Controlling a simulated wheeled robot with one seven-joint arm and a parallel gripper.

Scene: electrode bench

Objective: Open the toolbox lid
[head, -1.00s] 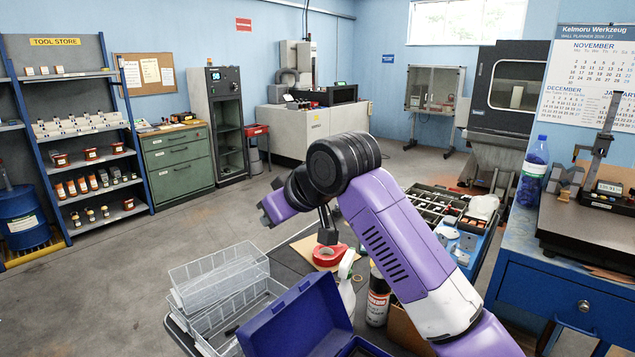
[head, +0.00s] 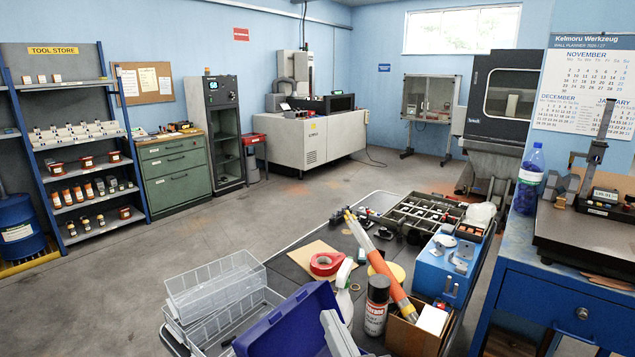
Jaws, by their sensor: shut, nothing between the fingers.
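The blue toolbox is at the bottom edge of the head view, partly cut off. Its blue lid (head: 287,326) stands raised, away from the box body, leaning to the left. The box body is mostly out of the picture. A pale grey bar (head: 338,334) shows just right of the lid at the bottom edge; I cannot tell what it is.
A spray bottle (head: 344,285), a red tape roll (head: 326,264), a black spray can (head: 376,305) and a cardboard box (head: 415,335) with an orange tube (head: 385,268) crowd the bench. Open floor lies beyond.

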